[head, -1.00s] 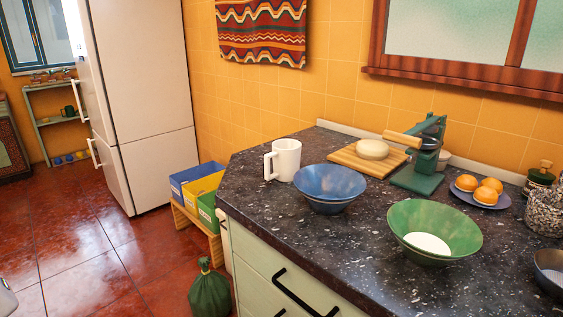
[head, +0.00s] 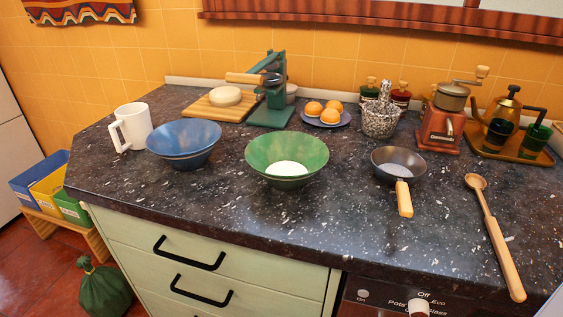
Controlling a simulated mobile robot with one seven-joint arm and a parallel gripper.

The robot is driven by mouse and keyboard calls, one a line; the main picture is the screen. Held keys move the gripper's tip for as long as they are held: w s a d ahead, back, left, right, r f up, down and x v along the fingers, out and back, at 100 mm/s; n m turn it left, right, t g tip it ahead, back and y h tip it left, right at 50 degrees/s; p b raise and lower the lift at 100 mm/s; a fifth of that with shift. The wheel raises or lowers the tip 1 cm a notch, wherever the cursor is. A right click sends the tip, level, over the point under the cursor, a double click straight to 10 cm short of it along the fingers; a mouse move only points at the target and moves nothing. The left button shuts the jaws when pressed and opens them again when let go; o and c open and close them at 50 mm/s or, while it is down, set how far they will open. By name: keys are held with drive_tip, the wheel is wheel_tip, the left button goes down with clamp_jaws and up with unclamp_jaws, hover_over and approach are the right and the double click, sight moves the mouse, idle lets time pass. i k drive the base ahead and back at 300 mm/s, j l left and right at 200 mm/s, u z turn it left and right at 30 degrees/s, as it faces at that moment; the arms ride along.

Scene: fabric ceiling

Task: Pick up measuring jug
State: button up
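The measuring jug (head: 134,126) appears to be the white, mug-like vessel with a squared handle on its left side. It stands upright near the left end of the dark speckled counter (head: 330,220), just left of a blue bowl (head: 184,140). No markings can be made out on it. My gripper is not in view.
A green bowl (head: 287,160) with white contents stands right of the blue bowl. A cutting board (head: 199,108) and green press (head: 272,95) are behind. A small pan (head: 398,163) and wooden spoon (head: 493,235) lie at right. Counter in front of the bowls is clear.

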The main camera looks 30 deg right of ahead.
sight(134, 118)
drive_tip(key=i+j+u, duration=0.1)
drive_tip(key=i+j, duration=0.2)
drive_tip(key=i, duration=0.2)
drive_tip(key=i+j+u, duration=0.15)
drive_tip(key=i, duration=0.35)
drive_tip(key=j, duration=0.1)
